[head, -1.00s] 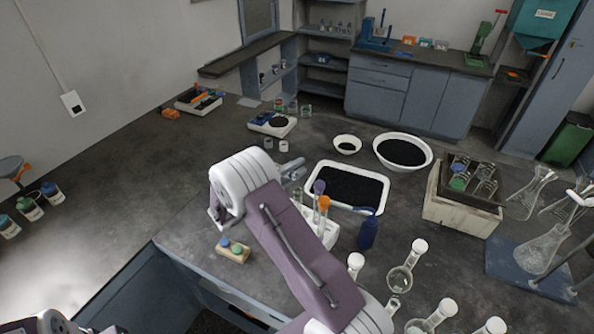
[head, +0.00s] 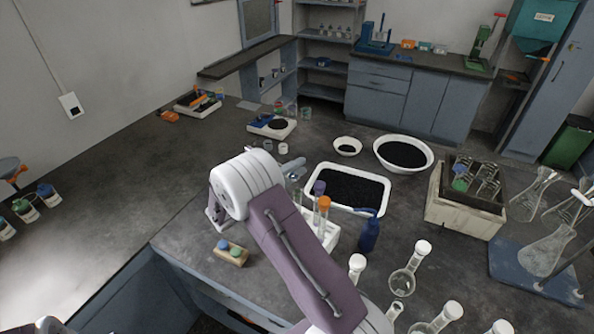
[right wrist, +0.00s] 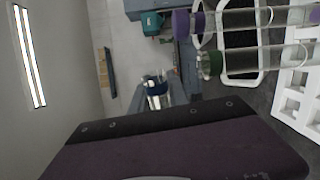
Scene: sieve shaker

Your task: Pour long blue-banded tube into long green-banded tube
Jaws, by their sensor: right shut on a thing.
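My right gripper (head: 296,170) is above the bench, largely hidden behind my own wrist in the head view. In the right wrist view, the right gripper (right wrist: 163,90) is shut on a clear tube with a blue band (right wrist: 157,88), seen nearly end-on. The long green-banded tube (right wrist: 210,65) shows at the right of that view, beside a purple-banded tube (right wrist: 185,22) and the white rack (right wrist: 290,98). In the head view I cannot make out the green-banded tube. My left gripper is not in view.
The white rack (head: 330,237) holds tubes with purple (head: 319,187) and orange (head: 324,203) bands. A blue bottle (head: 369,235), a black-filled tray (head: 388,190) and flasks (head: 402,282) stand close by. A small block (head: 231,255) with blue and green tops sits left.

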